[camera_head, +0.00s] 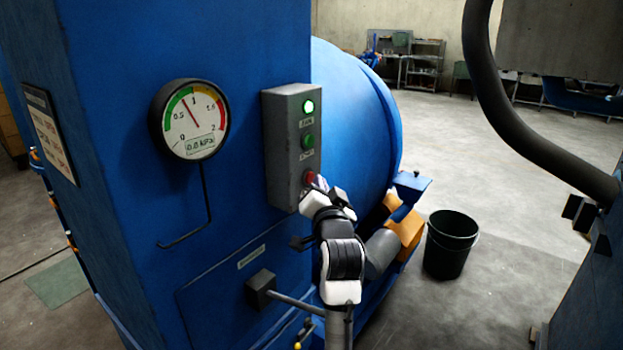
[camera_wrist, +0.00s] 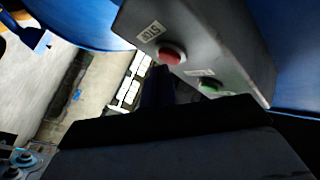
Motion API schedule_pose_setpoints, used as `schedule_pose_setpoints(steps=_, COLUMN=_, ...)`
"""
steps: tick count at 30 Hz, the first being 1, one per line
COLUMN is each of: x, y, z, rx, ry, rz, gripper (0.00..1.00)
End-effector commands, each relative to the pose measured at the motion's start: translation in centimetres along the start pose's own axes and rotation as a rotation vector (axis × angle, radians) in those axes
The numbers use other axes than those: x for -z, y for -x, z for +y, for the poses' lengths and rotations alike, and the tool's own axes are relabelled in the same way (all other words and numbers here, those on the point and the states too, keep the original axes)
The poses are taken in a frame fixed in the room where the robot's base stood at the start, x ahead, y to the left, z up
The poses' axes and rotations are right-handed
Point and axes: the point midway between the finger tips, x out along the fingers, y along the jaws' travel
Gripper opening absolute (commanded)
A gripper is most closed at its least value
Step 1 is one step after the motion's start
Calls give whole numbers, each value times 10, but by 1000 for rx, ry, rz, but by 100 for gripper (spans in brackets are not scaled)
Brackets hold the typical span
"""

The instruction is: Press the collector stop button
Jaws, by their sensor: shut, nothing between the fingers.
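The grey control box (camera_head: 283,150) is fixed to the blue cabinet. It carries a lit green lamp (camera_head: 308,106) at the top, a green button (camera_head: 308,140) below it, and a red button (camera_head: 310,177) at the bottom. In the wrist view the red button (camera_wrist: 171,54) sits beside a white label that seems to read STOP, and the green button (camera_wrist: 210,84) is lower right. My gripper (camera_head: 320,187) is shut and empty, close in front of the red button. I cannot tell whether it touches the button. My arm hides the box's lower end.
A round pressure gauge (camera_head: 190,119) is on the cabinet left of the box, with its needle up between green and yellow. A blue drum (camera_head: 355,130) bulges behind the box. A black bucket (camera_head: 451,245) stands on the floor at right. A dark hose (camera_head: 535,145) hangs at upper right.

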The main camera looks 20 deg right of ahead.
Motion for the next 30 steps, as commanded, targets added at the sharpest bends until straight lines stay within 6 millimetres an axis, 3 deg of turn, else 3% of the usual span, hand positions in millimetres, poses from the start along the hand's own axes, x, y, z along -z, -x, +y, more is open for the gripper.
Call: schedule_pose_setpoints(steps=30, x=-5, y=-7, z=-5, rx=0, ry=0, rz=-1, gripper=0)
